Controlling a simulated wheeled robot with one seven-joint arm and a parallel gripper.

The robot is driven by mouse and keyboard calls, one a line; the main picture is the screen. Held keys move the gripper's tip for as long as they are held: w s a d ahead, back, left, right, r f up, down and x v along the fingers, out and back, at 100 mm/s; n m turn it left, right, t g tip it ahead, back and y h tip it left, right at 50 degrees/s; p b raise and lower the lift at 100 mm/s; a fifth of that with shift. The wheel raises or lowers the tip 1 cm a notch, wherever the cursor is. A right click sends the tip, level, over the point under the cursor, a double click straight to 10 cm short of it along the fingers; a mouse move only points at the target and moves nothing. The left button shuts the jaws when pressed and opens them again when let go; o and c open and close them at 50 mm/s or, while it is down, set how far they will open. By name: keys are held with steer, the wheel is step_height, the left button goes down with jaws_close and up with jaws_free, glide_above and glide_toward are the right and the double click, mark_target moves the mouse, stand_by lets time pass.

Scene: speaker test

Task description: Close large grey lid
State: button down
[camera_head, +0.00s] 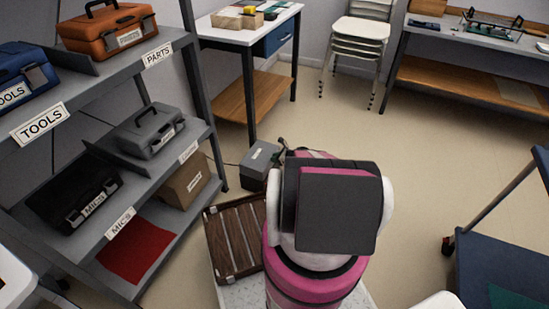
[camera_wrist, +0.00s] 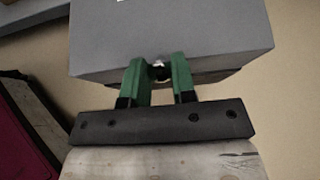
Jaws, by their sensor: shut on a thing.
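A large grey box-like piece (camera_head: 259,158) with a pale label shows just left of my arm in the head view, low near the floor. In the wrist view its broad grey face (camera_wrist: 170,35) fills the top, with a darker underside along its near edge. My gripper (camera_wrist: 160,72) has its green fingers at that near edge, shut on it, with a small shiny round part between them. I cannot tell whether the held part is the lid or the body. In the head view my arm hides most of my gripper.
A shelf at the left holds a grey case (camera_head: 149,130), a black case (camera_head: 75,197), an orange toolbox (camera_head: 108,28) and a cardboard box (camera_head: 184,184). A blue cart (camera_head: 500,260) stands at the right. The middle floor is clear.

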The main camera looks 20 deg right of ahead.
steer(key=shift+s+d+f, duration=0.15)
steer(key=shift+d+f, duration=0.05)
steer(key=shift+f, duration=0.25)
steer(key=c, duration=1)
jaws_free()
steer(key=shift+o, duration=0.2)
steer(key=shift+r, duration=0.1)
steer(key=v, duration=1)
steer(key=shift+s+d+r, duration=0.2)
